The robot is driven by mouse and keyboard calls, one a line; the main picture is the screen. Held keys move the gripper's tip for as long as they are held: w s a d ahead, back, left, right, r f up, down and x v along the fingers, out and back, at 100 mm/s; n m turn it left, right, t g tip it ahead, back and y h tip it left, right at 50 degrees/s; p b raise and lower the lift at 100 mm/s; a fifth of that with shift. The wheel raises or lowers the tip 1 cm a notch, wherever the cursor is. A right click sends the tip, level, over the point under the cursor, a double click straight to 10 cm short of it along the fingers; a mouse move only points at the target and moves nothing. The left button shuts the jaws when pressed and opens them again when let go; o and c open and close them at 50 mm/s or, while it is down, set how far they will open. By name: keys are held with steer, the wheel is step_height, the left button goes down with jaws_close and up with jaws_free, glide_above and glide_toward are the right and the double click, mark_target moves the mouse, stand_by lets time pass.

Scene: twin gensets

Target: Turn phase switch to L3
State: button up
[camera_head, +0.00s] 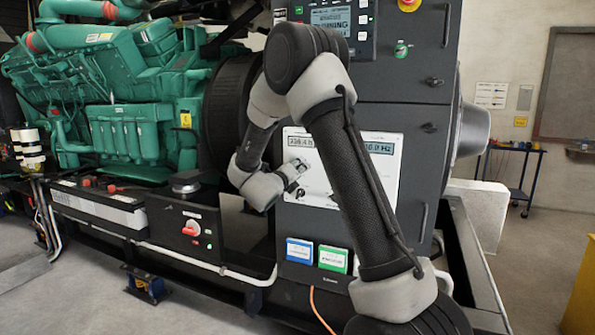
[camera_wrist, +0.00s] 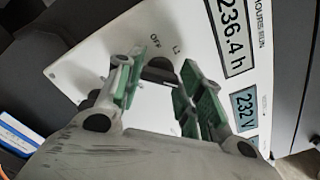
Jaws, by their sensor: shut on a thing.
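The phase switch (camera_wrist: 159,70) is a dark knob on a white meter panel (camera_wrist: 80,72). In the wrist view the labels OFF and L1 show just beyond it; an L3 mark is not visible. My gripper (camera_wrist: 160,92) has its green-padded fingers on either side of the knob and is shut on it. The fingers hide part of the knob, and I cannot tell exactly where it points. In the head view my gripper (camera_head: 297,171) is at the left part of the panel (camera_head: 385,178), and the switch is hard to make out there.
In the wrist view an hours display (camera_wrist: 231,40) and a voltage display (camera_wrist: 246,107) lie to the right. In the head view a red rotary switch (camera_head: 191,228) sits lower left, and blue (camera_head: 299,250) and green (camera_head: 333,258) placards are below the panel. The green engine (camera_head: 130,95) stands left.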

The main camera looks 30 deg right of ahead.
steer(key=shift+f+m, duration=0.15)
steer(key=shift+m, duration=2.15)
steer(key=o, duration=1)
steer(key=v, duration=1.2)
steer(key=shift+s, duration=0.1)
